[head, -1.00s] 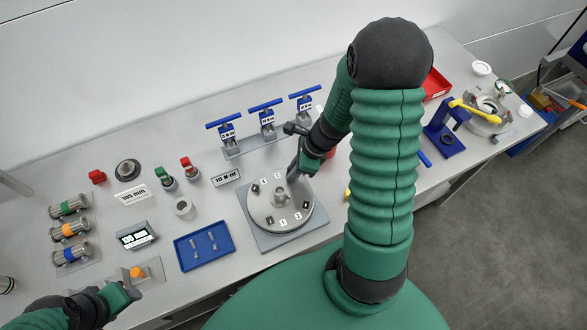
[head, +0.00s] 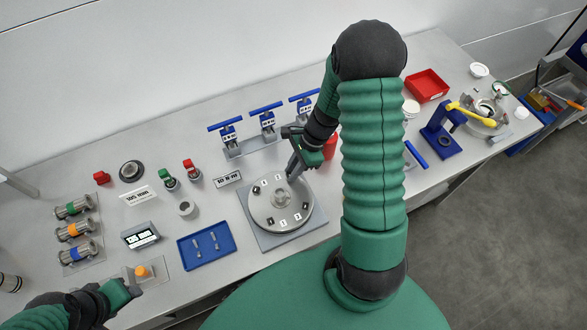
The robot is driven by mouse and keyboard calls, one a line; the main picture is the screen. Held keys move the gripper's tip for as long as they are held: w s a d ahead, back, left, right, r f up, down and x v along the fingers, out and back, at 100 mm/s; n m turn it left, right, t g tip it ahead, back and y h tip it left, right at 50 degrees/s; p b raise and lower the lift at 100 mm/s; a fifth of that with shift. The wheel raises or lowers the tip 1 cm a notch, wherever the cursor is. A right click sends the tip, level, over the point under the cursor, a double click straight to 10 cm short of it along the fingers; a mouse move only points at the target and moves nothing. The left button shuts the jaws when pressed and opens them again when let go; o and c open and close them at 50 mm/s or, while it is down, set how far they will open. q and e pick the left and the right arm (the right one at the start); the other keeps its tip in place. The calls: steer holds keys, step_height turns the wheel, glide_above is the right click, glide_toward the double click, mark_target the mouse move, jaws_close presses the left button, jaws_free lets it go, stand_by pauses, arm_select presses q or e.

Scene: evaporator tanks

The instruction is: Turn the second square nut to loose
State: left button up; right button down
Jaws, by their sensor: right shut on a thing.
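A round metal disc (head: 262,211) with a central hub lies on a grey square plate (head: 262,241) in the middle of the bench. Small numbered labels and dark square nuts sit around its rim. My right gripper (head: 291,175) reaches down to the far right part of the rim, fingers pointing down. It is shut on a square nut there; the fingers hide the nut, and I cannot read its number. My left gripper (head: 136,289) hangs at the lower left, away from the disc, too small to tell whether it is open.
Three blue-handled valves (head: 264,127) stand behind the disc, close to my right arm. A blue tray (head: 206,250) with two small metal parts lies to the left. A red container (head: 330,147) stands just right of the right gripper. A red tray (head: 428,85) is farther right.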

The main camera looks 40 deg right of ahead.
steer(key=shift+w+d+r, duration=0.1)
steer(key=shift+w, duration=0.1)
steer(key=c, duration=1.5)
jaws_free()
steer(key=shift+o, duration=0.7)
steer(key=b+v, duration=0.1)
steer(key=v, duration=1.5)
steer(key=shift+r, duration=0.25)
steer(key=shift+d, duration=0.15)
